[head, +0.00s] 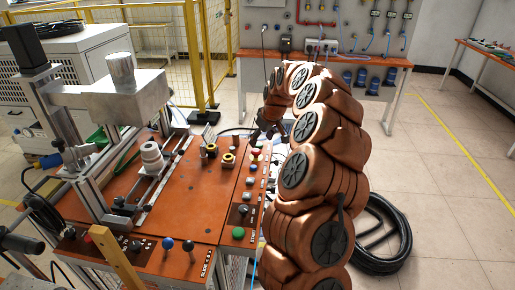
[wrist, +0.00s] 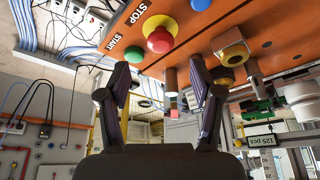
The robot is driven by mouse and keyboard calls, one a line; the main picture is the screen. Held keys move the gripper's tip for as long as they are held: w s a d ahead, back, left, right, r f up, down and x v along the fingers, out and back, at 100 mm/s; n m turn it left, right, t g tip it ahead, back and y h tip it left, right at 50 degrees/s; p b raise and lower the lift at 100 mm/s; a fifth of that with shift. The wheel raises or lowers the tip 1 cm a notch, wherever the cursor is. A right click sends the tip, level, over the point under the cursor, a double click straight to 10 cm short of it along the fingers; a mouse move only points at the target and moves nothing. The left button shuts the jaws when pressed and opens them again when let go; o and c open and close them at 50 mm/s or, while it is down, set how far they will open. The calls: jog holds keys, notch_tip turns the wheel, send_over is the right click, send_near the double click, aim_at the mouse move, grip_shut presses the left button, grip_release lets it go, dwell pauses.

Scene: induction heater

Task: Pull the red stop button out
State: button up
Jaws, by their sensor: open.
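The red stop button (wrist: 160,40) is a round mushroom cap on a yellow base on the orange panel. In the wrist view it is beyond and slightly above the gap between my fingertips, apart from both. In the head view the red button (head: 255,151) is small, just beside my gripper (head: 265,132). My gripper also shows in the wrist view (wrist: 160,75), with its two dark fingers spread and nothing between them. The fingertips in the head view are small and partly dark against the panel.
A green button (wrist: 133,54) and a blue button (wrist: 200,4) flank the red one. A yellow-ringed cylinder (wrist: 234,52) stands close to my right finger. The orange console (head: 185,205) carries a metal frame (head: 90,140). A black hose coil (head: 385,235) lies on the floor.

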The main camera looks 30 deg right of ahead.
aim_at(257, 150)
jog(key=shift+p+x, duration=1)
jog(key=shift+x, duration=2.3)
jog(key=shift+s, duration=0.1)
grip_shut()
